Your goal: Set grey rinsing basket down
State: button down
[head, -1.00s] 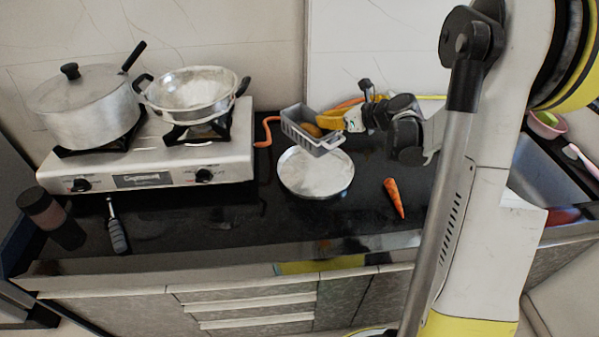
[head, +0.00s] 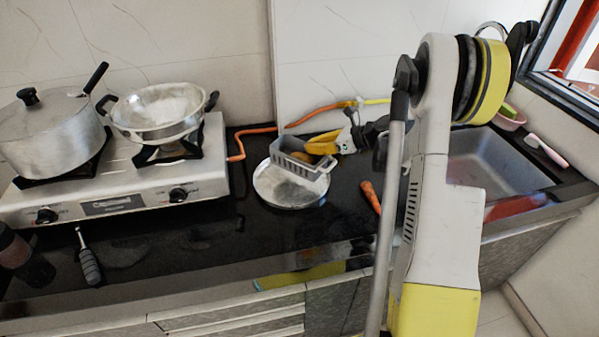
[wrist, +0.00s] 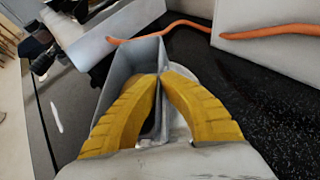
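The grey rinsing basket (head: 291,160) is over the back right part of the round metal plate (head: 268,190) in the head view. I cannot tell whether it touches the plate. Its grey walls also show in the wrist view (wrist: 107,103). My gripper (head: 318,150) comes in from the right, with yellow fingers at the basket's back right end. In the wrist view the fingertips (wrist: 160,76) meet at the basket's wall, pinching it. A brownish-orange thing shows at the basket, partly hidden. The basket's underside is hidden.
A gas stove (head: 135,188) with a lidded pot (head: 50,135) and a strainer pan (head: 160,123) stands left. An orange hose (head: 325,110) runs behind. A carrot (head: 371,196) lies right of the plate. The sink (head: 495,160) is farther right. The front counter is mostly clear.

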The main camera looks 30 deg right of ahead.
aim_at(308, 156)
jog(key=a+f, duration=0.1)
jog(key=a, duration=0.1)
jog(key=a+f+b, duration=0.1)
jog(key=a, duration=0.1)
jog(key=shift+s+f, duration=0.1)
jog(key=shift+f, duration=0.25)
notch_tip(308, 156, down, 4)
jog(key=shift+r+b, duration=0.1)
jog(key=shift+b, duration=1)
jog(key=shift+r, duration=0.1)
jog(key=c, duration=1.6)
grip_release()
